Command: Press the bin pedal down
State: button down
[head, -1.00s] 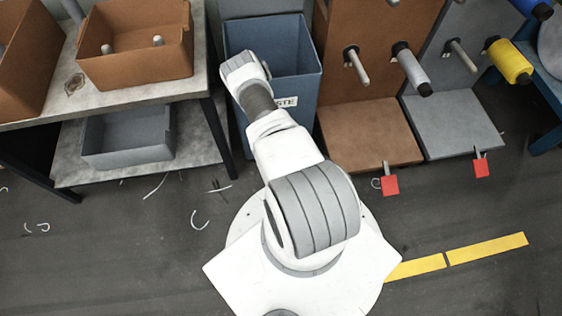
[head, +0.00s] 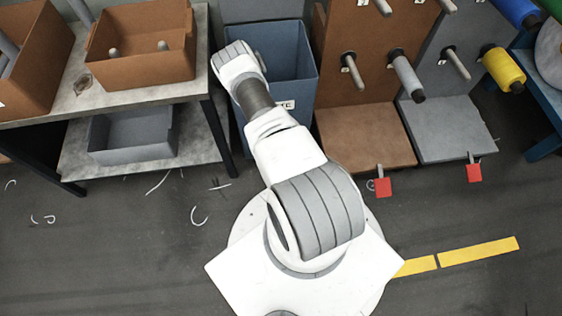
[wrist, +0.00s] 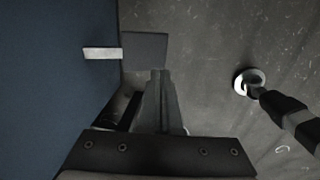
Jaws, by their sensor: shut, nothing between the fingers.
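The blue bin (head: 296,55) stands behind my arm in the head view. Its white label is partly covered by my arm. In the wrist view the bin's blue wall (wrist: 50,90) fills the left side. A pale bar (wrist: 101,53) comes out from this wall to a dark grey flat plate, the pedal (wrist: 145,48). My gripper (wrist: 160,75) is shut and empty, with its fingertips just at the near edge of the pedal in the picture. I cannot tell whether they touch it. The head view hides the gripper and pedal behind my arm.
A table (head: 150,95) with brown boxes and a grey lower tray (head: 135,135) stands left of the bin. Brown and grey spool stands with red tabs (head: 383,187) are to the right. Loose thread bits lie on the floor. A dark post with a white ring (wrist: 249,82) is right of my gripper.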

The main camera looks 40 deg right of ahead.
notch_tip(320, 180, up, 6)
jog(key=s+a+p, duration=0.1)
jog(key=s+p, duration=0.1)
jog(key=shift+a+r, duration=0.2)
jog(key=shift+r, duration=0.05)
dwell(0.3)
